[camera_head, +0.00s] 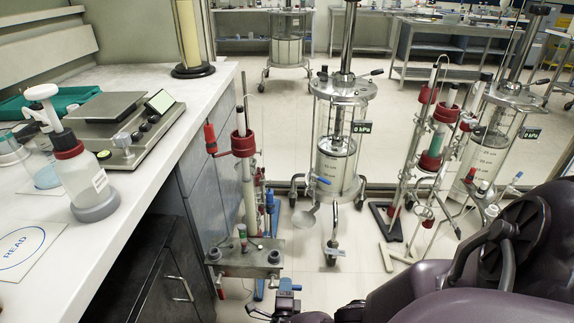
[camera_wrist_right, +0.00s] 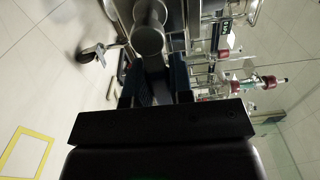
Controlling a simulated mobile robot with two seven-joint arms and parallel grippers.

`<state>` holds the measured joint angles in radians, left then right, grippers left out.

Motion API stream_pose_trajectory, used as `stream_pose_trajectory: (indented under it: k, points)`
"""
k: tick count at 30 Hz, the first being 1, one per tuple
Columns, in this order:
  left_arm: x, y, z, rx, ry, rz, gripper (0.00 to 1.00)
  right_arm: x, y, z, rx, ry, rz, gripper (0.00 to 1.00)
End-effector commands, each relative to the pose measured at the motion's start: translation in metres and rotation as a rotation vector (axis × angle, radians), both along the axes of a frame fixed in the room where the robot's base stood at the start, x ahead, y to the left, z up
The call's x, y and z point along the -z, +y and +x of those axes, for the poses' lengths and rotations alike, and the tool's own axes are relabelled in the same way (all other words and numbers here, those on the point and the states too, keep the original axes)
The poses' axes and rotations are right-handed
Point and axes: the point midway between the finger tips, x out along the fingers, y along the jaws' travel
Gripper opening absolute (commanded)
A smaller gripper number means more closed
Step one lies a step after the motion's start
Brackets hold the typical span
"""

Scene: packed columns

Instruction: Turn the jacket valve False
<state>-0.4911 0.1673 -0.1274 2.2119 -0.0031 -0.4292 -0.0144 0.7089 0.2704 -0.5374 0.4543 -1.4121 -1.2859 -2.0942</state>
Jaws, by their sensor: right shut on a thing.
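My left gripper is not in view.
The white bench (camera_head: 145,195) runs along the left, with a balance (camera_head: 125,120) and a wash bottle (camera_head: 83,180). A glass vessel on a wheeled stand (camera_head: 338,140) stands behind. Another column stand (camera_head: 425,165) is at right. Some floor between is clear.

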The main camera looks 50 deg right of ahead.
Motion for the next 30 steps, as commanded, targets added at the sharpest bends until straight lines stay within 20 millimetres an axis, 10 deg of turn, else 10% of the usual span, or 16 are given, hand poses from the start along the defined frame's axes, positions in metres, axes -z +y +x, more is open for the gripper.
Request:
stream_pose_trajectory:
  k: [18, 19, 24, 30]
  points:
    - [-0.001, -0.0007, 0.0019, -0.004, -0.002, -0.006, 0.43, -0.0027, -0.0014, 0.0005, 0.002, 0.033, -0.032, 0.0]
    - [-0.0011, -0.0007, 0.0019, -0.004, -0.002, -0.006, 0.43, -0.0027, -0.0014, 0.0005, 0.002, 0.033, -0.032, 0.23]
    - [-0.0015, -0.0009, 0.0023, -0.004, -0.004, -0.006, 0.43, -0.0025, -0.001, 0.0004, 0.001, 0.033, -0.031, 0.47]
    - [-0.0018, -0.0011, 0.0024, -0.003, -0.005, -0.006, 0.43, -0.0021, -0.0004, 0.0003, 0.0, 0.032, -0.029, 0.47]
